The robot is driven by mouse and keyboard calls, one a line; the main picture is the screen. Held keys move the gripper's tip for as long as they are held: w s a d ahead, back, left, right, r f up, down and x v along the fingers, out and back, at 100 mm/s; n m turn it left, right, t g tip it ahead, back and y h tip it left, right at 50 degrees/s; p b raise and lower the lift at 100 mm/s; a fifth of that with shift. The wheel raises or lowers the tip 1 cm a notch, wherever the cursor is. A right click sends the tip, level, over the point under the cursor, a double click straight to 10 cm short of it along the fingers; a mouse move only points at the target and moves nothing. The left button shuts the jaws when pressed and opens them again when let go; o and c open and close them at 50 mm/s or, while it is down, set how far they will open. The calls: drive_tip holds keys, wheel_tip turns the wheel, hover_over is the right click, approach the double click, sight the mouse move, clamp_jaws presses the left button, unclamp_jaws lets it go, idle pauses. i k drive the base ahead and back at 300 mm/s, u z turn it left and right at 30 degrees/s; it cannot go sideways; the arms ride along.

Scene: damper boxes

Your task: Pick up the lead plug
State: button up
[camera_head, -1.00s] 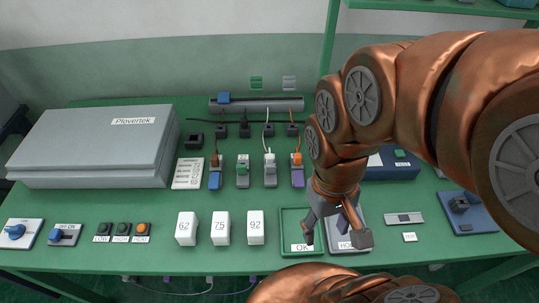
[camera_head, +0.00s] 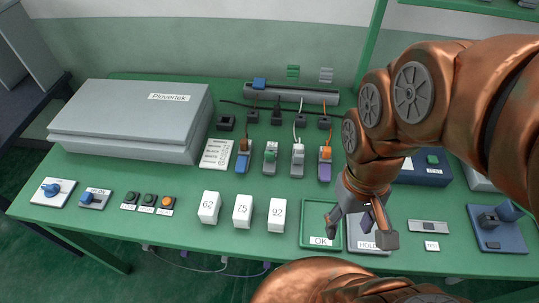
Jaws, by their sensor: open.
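Several small connector blocks stand in a row mid-table, and I cannot tell which part is the lead plug. My gripper (camera_head: 360,230) is open, points down and looks empty. It is over the green OK tray (camera_head: 306,240) and the grey HOLD tray (camera_head: 372,247), in front of and right of the blocks.
A large grey Plovertek case (camera_head: 130,120) fills the back left. White blocks marked 62 (camera_head: 209,207), 75 (camera_head: 242,211) and 92 (camera_head: 276,215) stand left of the trays. Switches and buttons (camera_head: 148,200) line the front left. My arm hides part of the right side.

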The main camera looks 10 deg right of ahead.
sight(299, 147)
drive_tip(key=z, duration=0.05)
drive_tip(key=k, duration=0.5)
drive_tip(key=u, duration=2.2)
drive_tip(key=i, duration=1.25)
drive_tip(key=z, duration=2)
